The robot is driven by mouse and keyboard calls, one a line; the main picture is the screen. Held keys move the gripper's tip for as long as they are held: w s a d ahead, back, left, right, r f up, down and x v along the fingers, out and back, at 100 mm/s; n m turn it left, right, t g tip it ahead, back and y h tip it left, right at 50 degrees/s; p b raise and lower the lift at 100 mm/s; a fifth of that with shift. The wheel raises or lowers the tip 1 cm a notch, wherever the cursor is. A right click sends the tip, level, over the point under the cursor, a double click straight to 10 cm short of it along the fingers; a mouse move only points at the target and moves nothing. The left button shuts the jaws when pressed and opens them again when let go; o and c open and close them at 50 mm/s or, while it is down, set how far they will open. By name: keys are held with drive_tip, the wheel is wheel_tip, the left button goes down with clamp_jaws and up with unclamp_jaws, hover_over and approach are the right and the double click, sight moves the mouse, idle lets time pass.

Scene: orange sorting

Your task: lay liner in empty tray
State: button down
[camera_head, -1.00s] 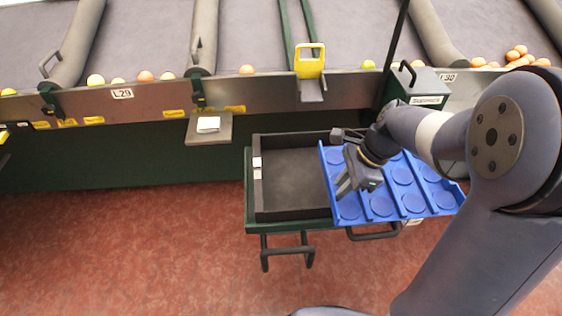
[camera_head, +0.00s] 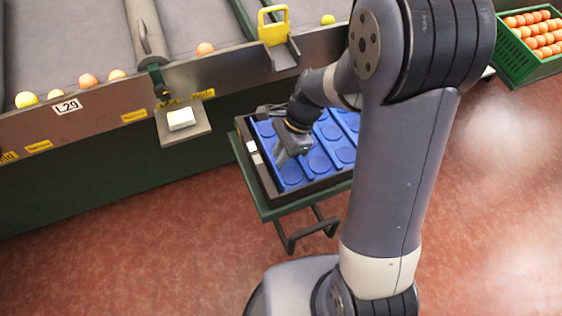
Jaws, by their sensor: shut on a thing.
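The blue liner (camera_head: 291,173), a sheet with rows of round cups, lies over the inside of the black tray (camera_head: 269,189). The tray's dark rim shows along the liner's left and front sides. My gripper (camera_head: 281,157) is shut on the liner near its left part. My arm hides the right end of the liner and tray. I cannot tell whether the liner rests fully on the tray floor.
The tray stands on a green cart (camera_head: 262,207). A sorting conveyor (camera_head: 100,92) with several oranges runs behind it. A small shelf with a white pad (camera_head: 181,119) juts out at left. A green crate of oranges (camera_head: 528,58) stands at far right.

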drive_tip(key=shift+f+b, duration=0.4)
drive_tip(key=shift+f, duration=1.45)
drive_tip(key=c, duration=1.4)
unclamp_jaws()
drive_tip(key=p+v, duration=0.2)
drive_tip(key=v, duration=1)
